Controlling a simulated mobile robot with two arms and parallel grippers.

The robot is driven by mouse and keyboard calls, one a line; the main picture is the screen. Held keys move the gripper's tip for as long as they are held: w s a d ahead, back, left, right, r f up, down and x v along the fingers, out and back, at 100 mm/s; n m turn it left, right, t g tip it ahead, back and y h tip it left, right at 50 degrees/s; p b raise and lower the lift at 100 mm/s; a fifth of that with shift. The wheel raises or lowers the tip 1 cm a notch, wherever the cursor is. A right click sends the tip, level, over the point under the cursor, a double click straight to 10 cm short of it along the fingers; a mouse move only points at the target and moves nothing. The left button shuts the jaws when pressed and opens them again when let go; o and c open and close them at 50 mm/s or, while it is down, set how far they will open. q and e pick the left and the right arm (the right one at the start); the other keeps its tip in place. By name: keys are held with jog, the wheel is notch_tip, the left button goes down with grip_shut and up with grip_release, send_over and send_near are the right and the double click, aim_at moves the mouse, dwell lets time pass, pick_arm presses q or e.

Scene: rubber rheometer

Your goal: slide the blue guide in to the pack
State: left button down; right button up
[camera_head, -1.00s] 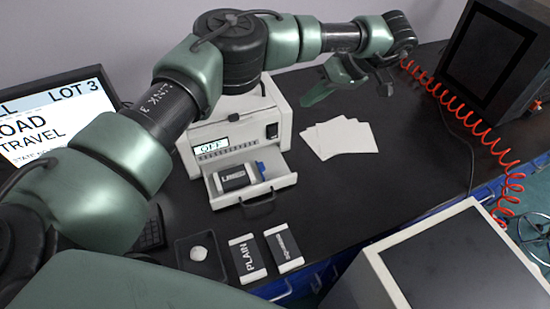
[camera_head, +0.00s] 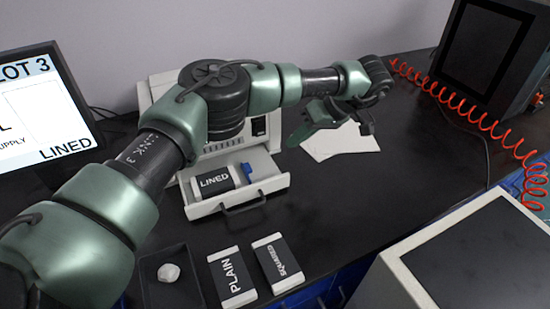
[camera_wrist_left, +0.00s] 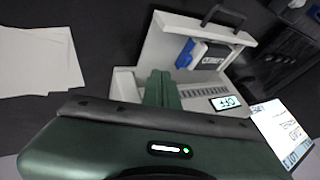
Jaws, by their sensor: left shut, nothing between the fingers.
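The blue guide (camera_head: 247,172) sits in the open drawer (camera_head: 273,186) of the white instrument, beside the right end of the pack marked LINED (camera_head: 214,182). I cannot tell whether guide and pack touch. In the left wrist view the guide (camera_wrist_left: 185,54) shows at the side of the dark pack (camera_wrist_left: 214,56). My left gripper (camera_head: 292,143) is to the right of the instrument, above the table and apart from the guide. Its green fingers (camera_wrist_left: 161,88) are together and empty in the left wrist view, with the guide beyond them. My right gripper is out of view.
The instrument (camera_head: 158,88) stands behind the drawer, partly hidden by my left arm. White sheets (camera_head: 340,142) lie to the right. PLAIN (camera_head: 232,276) and SQUARED (camera_head: 278,263) packs and a dark tray (camera_head: 152,287) are in front. A red coiled cable (camera_head: 470,118) runs at right.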

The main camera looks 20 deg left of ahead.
aim_at(246, 170)
pick_arm(q)
jog(key=p+x, duration=0.1)
jog(key=x, duration=0.7)
jog(key=shift+s+a+p, duration=0.1)
jog(key=shift+a+p, duration=0.15)
jog(key=shift+p, duration=0.15)
jog(key=s+a+p, duration=0.1)
jog(key=s+a, duration=0.1)
jog(key=shift+s+a+f+p, duration=0.3)
jog(key=shift+a+f+p, duration=0.05)
jog(key=shift+a+p, duration=0.05)
jog(key=shift+s+a+f, duration=0.1)
jog(key=shift+s+a, duration=0.05)
jog(key=shift+s, duration=0.1)
jog(key=s+a+p, duration=0.2)
jog(key=shift+s+a, duration=0.25)
jog(key=shift+s, duration=0.1)
jog(key=shift+s+a, duration=0.2)
jog(key=shift+d, duration=0.1)
